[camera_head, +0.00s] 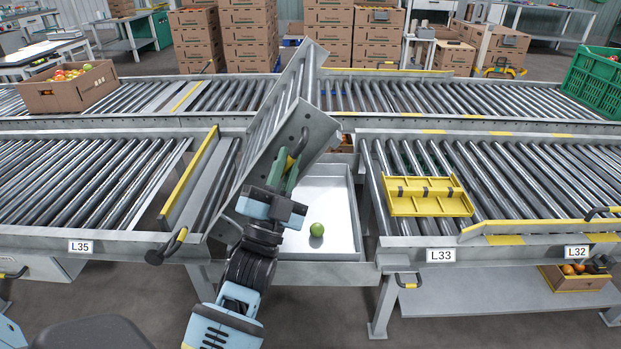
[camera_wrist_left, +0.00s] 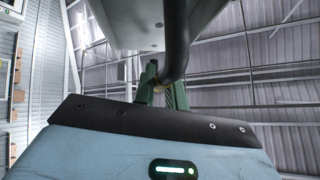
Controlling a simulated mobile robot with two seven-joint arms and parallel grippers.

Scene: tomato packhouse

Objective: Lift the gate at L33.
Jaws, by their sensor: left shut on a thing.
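The gate (camera_head: 262,140), a metal roller section with side plates, stands tilted steeply up in the gap left of the L33 label (camera_head: 440,255). My left gripper (camera_head: 287,172) is shut on the gate's dark handle (camera_head: 297,145) at its raised near side. In the left wrist view the green fingers (camera_wrist_left: 162,90) close around the dark handle bar (camera_wrist_left: 177,45), with the gate's grey metal (camera_wrist_left: 135,20) above. My right gripper is not in view.
A metal tray (camera_head: 340,190) below the gap holds a green tomato (camera_head: 316,230). A yellow frame (camera_head: 426,207) lies on the rollers right of the gap. A yellow-edged bar (camera_head: 190,178) stands left of the gate. A rear conveyor (camera_head: 440,95) carries a tomato box (camera_head: 70,95) and green crate (camera_head: 597,85).

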